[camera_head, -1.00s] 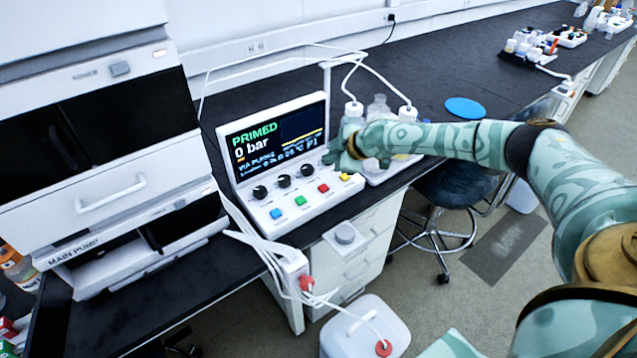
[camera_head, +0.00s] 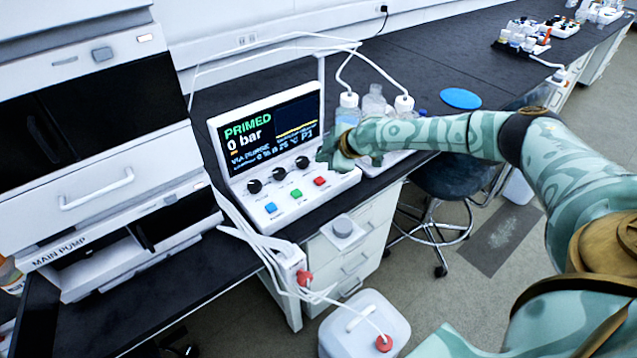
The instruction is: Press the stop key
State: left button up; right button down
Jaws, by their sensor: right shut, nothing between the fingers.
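The control unit (camera_head: 318,191) stands on the dark bench with a sloped key panel. Its screen (camera_head: 268,130) reads PRIMED, 0 bar. A blue key (camera_head: 271,208), a green key (camera_head: 296,194) and a red key (camera_head: 320,181) show along the panel's front; their labels are too small to read, so I cannot tell which is stop. My right gripper (camera_head: 334,162) is shut and empty, at the panel's right end, up and right of the red key. It hides the panel's right corner, where a yellow key was seen. Contact cannot be told. My left gripper is out of view.
Capped bottles (camera_head: 347,108) with white tubing stand behind my right gripper. The main pump stack (camera_head: 110,215) is at left. A stool (camera_head: 447,178) and a white canister (camera_head: 364,326) stand on the floor. The bench behind the unit has free room near a blue disc (camera_head: 460,98).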

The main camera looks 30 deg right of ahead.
aim_at(323, 181)
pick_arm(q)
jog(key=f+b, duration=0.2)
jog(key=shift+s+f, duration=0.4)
pick_arm(e)
notch_tip(323, 181, down, 5)
jog(key=shift+r, duration=0.1)
dwell(1.5)
pick_arm(q)
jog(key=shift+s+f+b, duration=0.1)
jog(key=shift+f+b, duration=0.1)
jog(key=shift+b, duration=0.15)
pick_arm(e)
jog(key=shift+f, duration=0.4)
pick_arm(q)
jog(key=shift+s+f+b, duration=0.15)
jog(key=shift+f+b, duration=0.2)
pick_arm(e)
jog(key=shift+f, duration=0.55)
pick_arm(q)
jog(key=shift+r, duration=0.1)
pick_arm(e)
jog(key=shift+r, duration=0.1)
pick_arm(q)
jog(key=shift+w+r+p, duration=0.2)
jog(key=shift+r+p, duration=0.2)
jog(key=shift+p, duration=0.1)
pick_arm(e)
jog(key=shift+r, duration=0.9)
